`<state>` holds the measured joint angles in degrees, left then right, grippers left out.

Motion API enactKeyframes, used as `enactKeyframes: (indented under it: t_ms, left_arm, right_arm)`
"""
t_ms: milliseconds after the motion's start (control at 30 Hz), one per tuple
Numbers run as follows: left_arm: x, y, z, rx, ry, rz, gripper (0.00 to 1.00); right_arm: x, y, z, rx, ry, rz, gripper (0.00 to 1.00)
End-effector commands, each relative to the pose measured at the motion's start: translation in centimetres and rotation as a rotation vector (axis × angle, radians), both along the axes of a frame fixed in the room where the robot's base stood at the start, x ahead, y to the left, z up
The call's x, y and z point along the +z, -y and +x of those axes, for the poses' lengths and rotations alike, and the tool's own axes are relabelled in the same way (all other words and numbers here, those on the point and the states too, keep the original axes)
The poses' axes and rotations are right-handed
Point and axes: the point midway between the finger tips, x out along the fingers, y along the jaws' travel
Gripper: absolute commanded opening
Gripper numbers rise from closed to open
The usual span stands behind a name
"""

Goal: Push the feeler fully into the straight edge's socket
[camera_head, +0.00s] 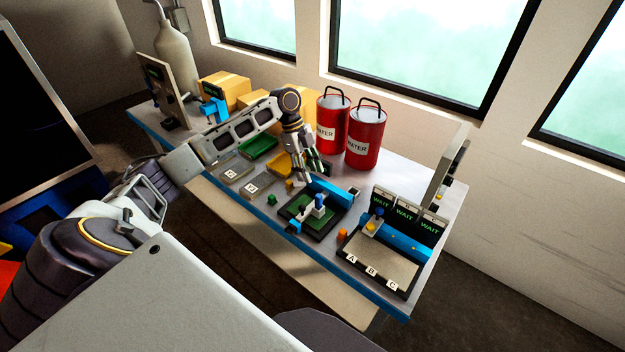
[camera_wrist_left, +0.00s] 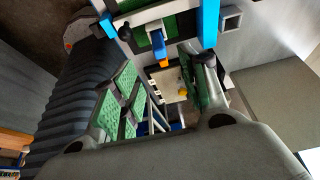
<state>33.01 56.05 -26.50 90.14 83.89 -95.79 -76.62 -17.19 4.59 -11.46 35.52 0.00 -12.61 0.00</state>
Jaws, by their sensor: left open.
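My left gripper (camera_head: 308,172) is open and empty, hanging above the back of a green-floored fixture (camera_head: 299,207). Its green-padded fingers show in the left wrist view (camera_wrist_left: 165,88). The fixture holds a pale block and a small upright blue piece (camera_head: 320,200), with a long blue bar (camera_head: 331,192) along its back. In the left wrist view a blue piece (camera_wrist_left: 159,45) with an orange tip shows beyond the fingers, apart from them. I cannot tell which of these parts is the feeler or the straight edge, and no socket is clear. My right gripper is out of view.
A tray (camera_head: 377,268) marked A, B, C stands at right, with a blue bar and WAIT displays (camera_head: 404,214). An orange piece (camera_head: 342,235) lies between fixtures. Two red water cans (camera_head: 364,140) stand behind. Grey trays (camera_head: 257,187) and a green tray (camera_head: 258,146) lie left.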

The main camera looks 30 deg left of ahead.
Motion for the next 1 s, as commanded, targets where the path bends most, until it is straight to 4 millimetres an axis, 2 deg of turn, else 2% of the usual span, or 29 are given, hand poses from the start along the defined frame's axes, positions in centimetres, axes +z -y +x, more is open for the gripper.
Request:
enactKeyframes:
  t_ms: [233,1000]
  left_arm:
    - [1.18,-0.5,0.01,0.0,-0.001,0.0,0.44]
    - [1.21,-0.51,0.03,0.0,0.0,0.0,0.44]
  right_arm:
    - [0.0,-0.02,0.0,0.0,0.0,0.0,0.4]
    - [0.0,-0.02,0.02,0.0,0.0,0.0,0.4]
